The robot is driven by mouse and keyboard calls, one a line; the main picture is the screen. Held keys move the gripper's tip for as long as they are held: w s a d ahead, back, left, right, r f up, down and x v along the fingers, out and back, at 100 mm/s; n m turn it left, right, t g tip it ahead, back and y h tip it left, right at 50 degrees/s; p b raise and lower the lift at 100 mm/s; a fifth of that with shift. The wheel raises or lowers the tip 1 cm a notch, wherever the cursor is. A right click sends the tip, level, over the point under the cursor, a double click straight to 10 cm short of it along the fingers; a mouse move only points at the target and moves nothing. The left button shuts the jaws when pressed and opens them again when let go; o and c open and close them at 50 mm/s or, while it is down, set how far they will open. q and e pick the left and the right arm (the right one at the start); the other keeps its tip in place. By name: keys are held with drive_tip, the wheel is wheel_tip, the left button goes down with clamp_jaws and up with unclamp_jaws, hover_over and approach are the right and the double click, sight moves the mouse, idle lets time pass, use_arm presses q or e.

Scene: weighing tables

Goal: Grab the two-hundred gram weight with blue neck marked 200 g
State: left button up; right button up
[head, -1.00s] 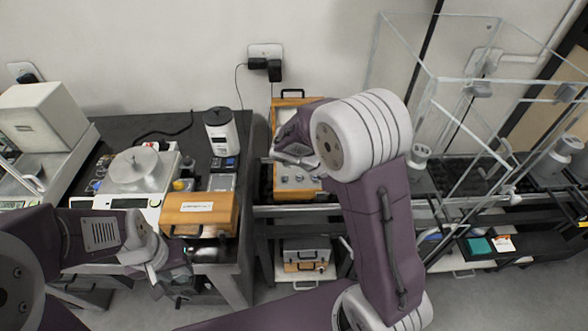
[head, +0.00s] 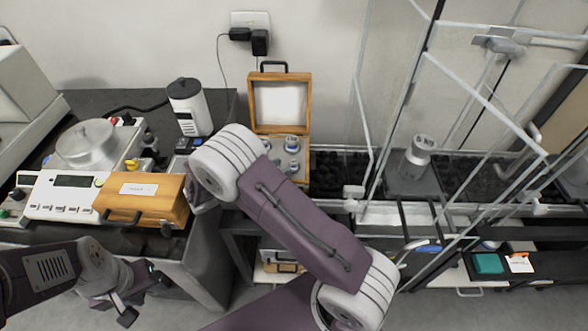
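An open wooden weight box (head: 303,120) with a pale lid lining stands at the back, right of the dark table. Several silvery weights (head: 292,143) stand in it, some with a bluish tint. Their markings are too small to read, so I cannot tell which is the 200 g one. My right arm crosses in front of the box, with its wrist to the left of it. My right gripper is mostly hidden behind that wrist, near the closed wooden case. My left gripper (head: 140,293) is low at the left, in front of the dark table, with its fingers apart and empty.
A closed wooden case (head: 142,200) sits at the dark table's front edge, beside a balance (head: 64,194). A white and black canister (head: 188,106) stands behind. A large weight (head: 415,152) stands within a glass enclosure (head: 408,100) to the right.

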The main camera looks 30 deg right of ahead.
sight(293, 162)
drive_tip(key=x, duration=0.6)
drive_tip(key=shift+w+d+f+b, duration=0.1)
drive_tip(key=shift+d+b, duration=0.25)
drive_tip(key=shift+b, duration=0.05)
drive_tip(key=shift+a, duration=0.1)
clamp_jaws()
